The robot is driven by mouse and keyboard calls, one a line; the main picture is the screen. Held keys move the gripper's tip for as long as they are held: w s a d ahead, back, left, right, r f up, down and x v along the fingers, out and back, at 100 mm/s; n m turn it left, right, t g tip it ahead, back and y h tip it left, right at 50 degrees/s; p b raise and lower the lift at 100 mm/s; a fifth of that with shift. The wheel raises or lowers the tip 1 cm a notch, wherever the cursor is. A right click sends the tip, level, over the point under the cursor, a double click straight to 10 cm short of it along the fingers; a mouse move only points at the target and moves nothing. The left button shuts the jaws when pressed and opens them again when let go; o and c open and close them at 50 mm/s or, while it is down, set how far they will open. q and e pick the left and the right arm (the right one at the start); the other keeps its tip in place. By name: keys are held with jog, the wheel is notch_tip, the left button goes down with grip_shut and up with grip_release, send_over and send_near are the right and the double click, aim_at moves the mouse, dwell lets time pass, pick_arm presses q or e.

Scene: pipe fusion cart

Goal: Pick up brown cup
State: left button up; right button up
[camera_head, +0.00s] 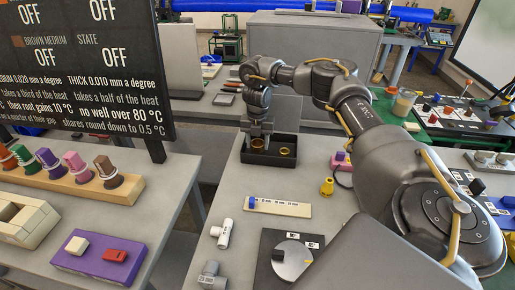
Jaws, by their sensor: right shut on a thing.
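My right gripper (257,132) points down over a black tray (270,162) on the grey table. It is shut on a small brown-gold cup (258,143) in the left part of the tray. The fingers hide part of that cup, and I cannot tell whether it is clear of the tray floor. A second brown-gold cup (285,152) sits in the right part of the tray, apart from the gripper. My left gripper is not in view.
A ruler-like plate (282,207), white fittings (222,233), a yellow piece (327,187) and a dial plate (292,255) lie nearer on the table. A wooden rack (120,193) with several coloured pieces stands on the left table. A dark sign (75,100) rises behind it.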

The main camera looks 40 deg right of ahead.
jog(key=s+a+r, duration=0.2)
jog(key=a+r, duration=0.8)
jog(key=a, duration=0.4)
jog(key=shift+r, duration=0.3)
jog(key=s+a+f+m, duration=0.2)
jog(key=s+a+m, duration=0.3)
jog(key=m, duration=0.5)
jog(key=s+a+f+m, duration=0.2)
jog(key=s+a+m, duration=0.4)
jog(key=a+m, duration=0.2)
jog(key=shift+f+m, duration=0.35)
jog(key=shift+m, duration=0.75)
